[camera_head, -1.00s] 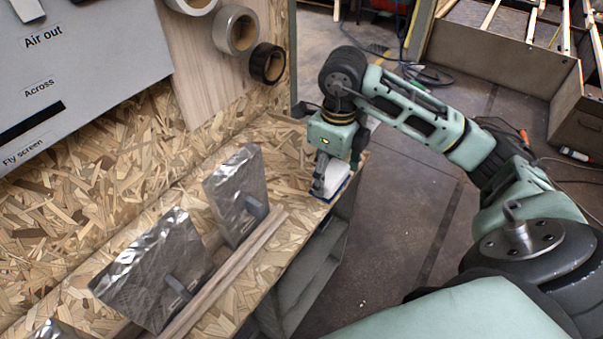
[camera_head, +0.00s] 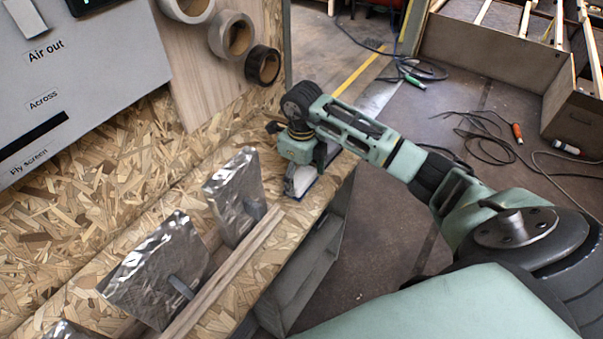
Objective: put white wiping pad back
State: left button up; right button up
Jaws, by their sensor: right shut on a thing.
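The white wiping pad (camera_head: 304,177), with a dark blue edge, is at the far end of the chipboard bench (camera_head: 250,262). My right gripper (camera_head: 292,186) is shut on it, pointing down at the bench top. The gripper and wrist hide part of the pad. I cannot tell whether the pad touches the bench or is just above it. My left gripper is not in view.
Foil-covered panels (camera_head: 236,195) (camera_head: 158,270) stand tilted in a wooden rack (camera_head: 225,272) left of my gripper. Tape rolls (camera_head: 232,34) hang on the back wall beside a grey labelled board (camera_head: 85,75). Cables (camera_head: 490,135) lie on the floor at right.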

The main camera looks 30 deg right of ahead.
aim_at(302, 176)
jog(key=o, duration=1)
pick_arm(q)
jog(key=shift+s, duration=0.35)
pick_arm(e)
jog(key=shift+r, duration=0.2)
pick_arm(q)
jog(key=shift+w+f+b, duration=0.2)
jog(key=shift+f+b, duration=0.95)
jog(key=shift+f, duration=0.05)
pick_arm(e)
notch_tip(302, 176, up, 12)
jog(key=shift+f, duration=0.2)
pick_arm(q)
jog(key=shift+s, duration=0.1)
pick_arm(e)
jog(key=shift+s+f, duration=0.1)
